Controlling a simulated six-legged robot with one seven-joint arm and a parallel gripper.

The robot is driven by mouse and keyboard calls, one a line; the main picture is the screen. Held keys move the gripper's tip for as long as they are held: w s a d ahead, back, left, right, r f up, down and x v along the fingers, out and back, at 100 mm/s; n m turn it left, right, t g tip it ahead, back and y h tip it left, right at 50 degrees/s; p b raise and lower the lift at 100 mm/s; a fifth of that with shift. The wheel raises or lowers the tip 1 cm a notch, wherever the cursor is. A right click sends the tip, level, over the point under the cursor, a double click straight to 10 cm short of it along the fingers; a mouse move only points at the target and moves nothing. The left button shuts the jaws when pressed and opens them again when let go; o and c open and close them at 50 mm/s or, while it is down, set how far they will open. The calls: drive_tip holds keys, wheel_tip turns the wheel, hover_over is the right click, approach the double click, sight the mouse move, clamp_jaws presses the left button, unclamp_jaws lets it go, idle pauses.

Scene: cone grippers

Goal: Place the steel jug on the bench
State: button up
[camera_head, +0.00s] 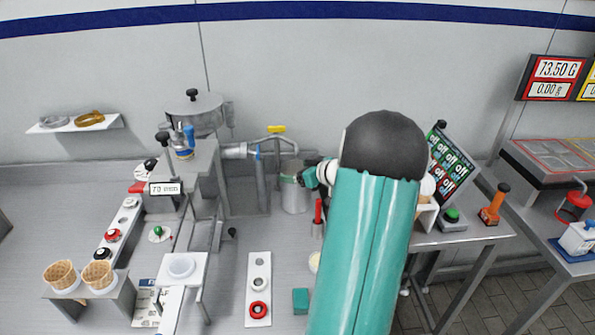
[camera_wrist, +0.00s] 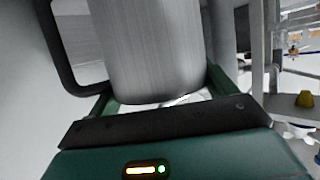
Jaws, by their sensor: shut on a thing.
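The steel jug (camera_head: 294,196) is a grey metal cylinder near the back of the bench (camera_head: 222,285), under the nozzle end of the machine. In the wrist view the jug (camera_wrist: 150,50) fills the upper middle, with a dark handle on its left. My gripper (camera_head: 310,177) reaches the jug from the right. In the wrist view my gripper (camera_wrist: 160,95) has a green finger on each side of the jug and is shut on it. My teal arm hides the bench to the right. I cannot tell whether the jug's base touches the bench.
A machine with a lidded hopper (camera_head: 195,108) and a horizontal pipe (camera_head: 238,151) stands left of the jug. A red-handled item (camera_head: 318,212) is close to its right. A white button panel (camera_head: 259,285) lies in front. Waffle cones (camera_head: 62,274) stand in a holder at the front left.

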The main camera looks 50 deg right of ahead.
drive_tip(key=o, duration=1.8)
drive_tip(key=shift+f, duration=0.1)
drive_tip(key=shift+c, duration=0.2)
drive_tip(key=shift+s+r, duration=0.2)
drive_tip(key=shift+r, duration=0.05)
drive_tip(key=v, duration=1.1)
drive_tip(key=shift+s, duration=0.25)
